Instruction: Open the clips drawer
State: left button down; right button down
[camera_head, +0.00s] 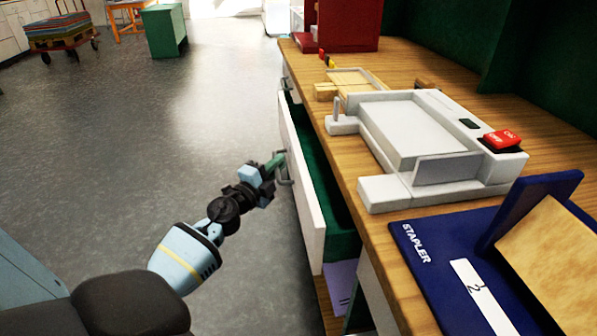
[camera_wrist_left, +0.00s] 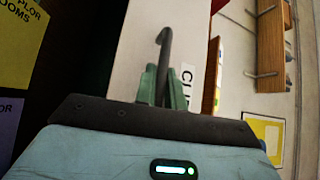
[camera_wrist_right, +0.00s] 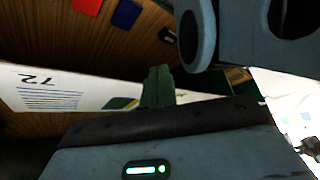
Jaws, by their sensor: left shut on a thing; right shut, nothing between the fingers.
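The drawer's white front (camera_head: 301,170) stands out from the desk, with a strip of its green interior (camera_head: 318,170) showing, so it is partly open. My left gripper (camera_head: 275,164) is shut on the drawer's metal handle (camera_head: 286,181).
The wooden desk top (camera_head: 385,240) carries a grey machine (camera_head: 410,130) with a red button (camera_head: 502,139), a blue stapler mat (camera_head: 440,262) and a red box (camera_head: 345,25). The grey floor (camera_head: 130,130) left of the drawer is clear.

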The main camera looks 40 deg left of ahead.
pick_arm(q)
jog(key=s+a+b, duration=0.1)
jog(key=s+a, duration=1.1)
jog(key=s, duration=0.2)
jog(key=shift+s+a+b, duration=0.15)
jog(key=shift+b, duration=0.2)
jog(key=c, duration=1.5)
grip_release()
jog(key=s+f, duration=0.1)
jog(key=s, duration=0.6)
jog(key=shift+s+d, duration=0.35)
jog(key=shift+s, duration=0.05)
jog(key=shift+f, duration=0.1)
